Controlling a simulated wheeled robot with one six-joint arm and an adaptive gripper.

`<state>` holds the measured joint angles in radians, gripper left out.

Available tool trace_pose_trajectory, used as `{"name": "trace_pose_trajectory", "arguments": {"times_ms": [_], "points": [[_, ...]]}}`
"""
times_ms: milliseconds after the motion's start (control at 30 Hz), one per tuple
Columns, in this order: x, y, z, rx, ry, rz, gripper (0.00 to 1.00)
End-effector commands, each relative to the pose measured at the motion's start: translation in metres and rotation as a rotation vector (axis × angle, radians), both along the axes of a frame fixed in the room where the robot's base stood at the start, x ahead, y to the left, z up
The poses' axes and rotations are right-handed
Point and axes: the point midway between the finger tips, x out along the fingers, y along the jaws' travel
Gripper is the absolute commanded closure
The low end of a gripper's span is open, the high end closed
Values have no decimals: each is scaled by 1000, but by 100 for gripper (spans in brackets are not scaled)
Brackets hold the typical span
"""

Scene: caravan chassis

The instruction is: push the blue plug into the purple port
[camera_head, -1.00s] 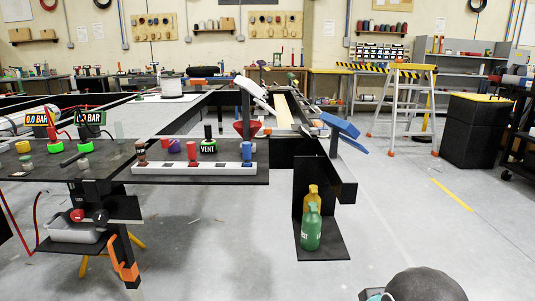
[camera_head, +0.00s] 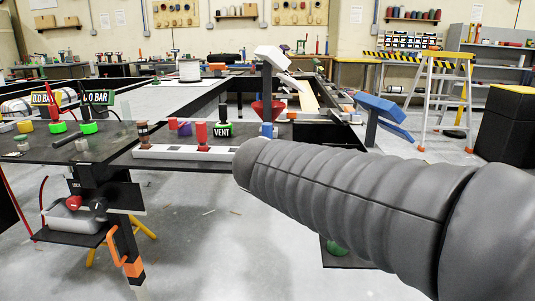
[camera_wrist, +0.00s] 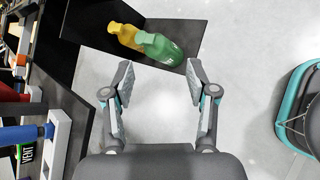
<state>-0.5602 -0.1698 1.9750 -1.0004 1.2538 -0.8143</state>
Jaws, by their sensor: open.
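The blue plug (camera_head: 266,131) stands at the right end of a white socket strip (camera_head: 185,152) on the black bench, its lower part hidden behind my arm in the head view. In the wrist view, the blue plug (camera_wrist: 25,133) shows at the left edge, beside the white strip (camera_wrist: 54,130). A purple piece, apparently the purple port (camera_head: 185,129), sits behind the strip, left of the VENT label. My gripper (camera_wrist: 157,80) is open and empty in the wrist view, off to the side of the bench and apart from the plug. The head view shows my arm but not my fingers.
A green bottle (camera_wrist: 160,49) and a yellow bottle (camera_wrist: 125,34) are on a black shelf beyond my fingers. Red plugs (camera_head: 201,133), brown plugs (camera_head: 142,133) and a red funnel (camera_head: 276,110) crowd the bench near the strip. Open grey floor lies below my gripper.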

Motion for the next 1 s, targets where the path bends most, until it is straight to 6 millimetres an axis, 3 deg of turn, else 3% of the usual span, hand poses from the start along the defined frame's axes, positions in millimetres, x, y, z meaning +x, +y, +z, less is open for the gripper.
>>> {"name": "trace_pose_trajectory", "arguments": {"times_ms": [33, 100, 200, 300, 433, 567, 1000], "points": [[19, 27, -1, -123, 10, 87, 42], [39, 62, 12, -302, 14, 189, 42], [58, 113, 28, -526, 5, 295, 42], [67, 156, 42, -700, -12, 361, 42], [69, 193, 53, -837, -30, 401, 42], [73, 203, 59, -889, -40, 410, 42], [133, 165, 60, -891, -39, 408, 42]]}}
